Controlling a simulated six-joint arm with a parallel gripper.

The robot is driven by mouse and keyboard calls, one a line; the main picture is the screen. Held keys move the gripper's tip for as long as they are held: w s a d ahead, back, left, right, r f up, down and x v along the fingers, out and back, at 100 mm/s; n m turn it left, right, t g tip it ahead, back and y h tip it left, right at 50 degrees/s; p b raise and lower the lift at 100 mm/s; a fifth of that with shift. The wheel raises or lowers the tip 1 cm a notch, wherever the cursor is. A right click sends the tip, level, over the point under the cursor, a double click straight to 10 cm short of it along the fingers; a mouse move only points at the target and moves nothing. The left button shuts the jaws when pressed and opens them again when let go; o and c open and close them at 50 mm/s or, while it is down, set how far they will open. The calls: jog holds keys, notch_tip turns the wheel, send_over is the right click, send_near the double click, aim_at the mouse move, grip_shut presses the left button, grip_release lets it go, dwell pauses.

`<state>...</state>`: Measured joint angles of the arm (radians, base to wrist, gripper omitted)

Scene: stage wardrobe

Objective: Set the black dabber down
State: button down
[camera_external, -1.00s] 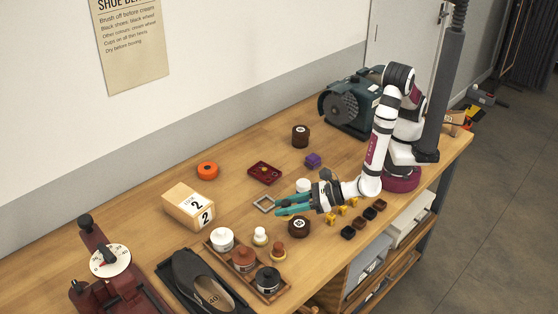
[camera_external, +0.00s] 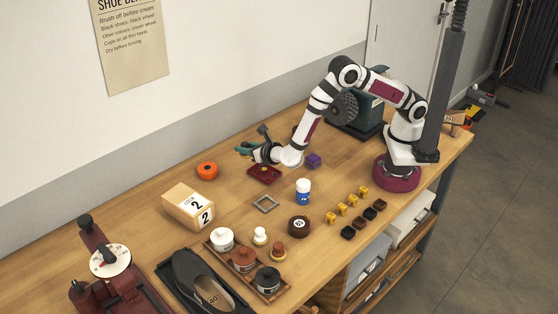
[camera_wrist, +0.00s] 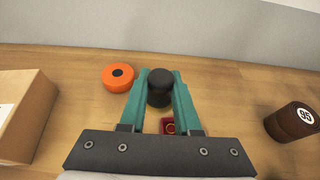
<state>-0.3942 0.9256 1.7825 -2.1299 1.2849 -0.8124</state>
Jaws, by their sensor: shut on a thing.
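The black dabber (camera_wrist: 160,88) stands between the two teal fingers in the wrist view, with its rounded dark top towards the camera. My gripper (camera_wrist: 160,80) is shut on it. In the external view my gripper (camera_external: 244,149) is low over the back of the bench, by the dark red tray (camera_external: 256,174). There I cannot make out the dabber behind the fingers and wrist. I cannot tell whether its base touches the bench. A white dabber (camera_external: 260,236) and a brown dabber (camera_external: 278,251) stand near the front.
A brown round tin (camera_wrist: 290,122) is at right in the wrist view. A bottle (camera_external: 303,193), square frame (camera_external: 265,203) and jar tray (camera_external: 230,267) stand nearer the front. Bare wood lies around the orange disc.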

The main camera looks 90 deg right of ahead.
send_over(236, 192)
notch_tip(236, 192, down, 5)
notch_tip(236, 192, down, 3)
jog(key=shift+a+f, duration=0.1)
jog(key=shift+f, duration=0.45)
jog(key=shift+f, duration=0.15)
jog(key=c, duration=0.6)
grip_release()
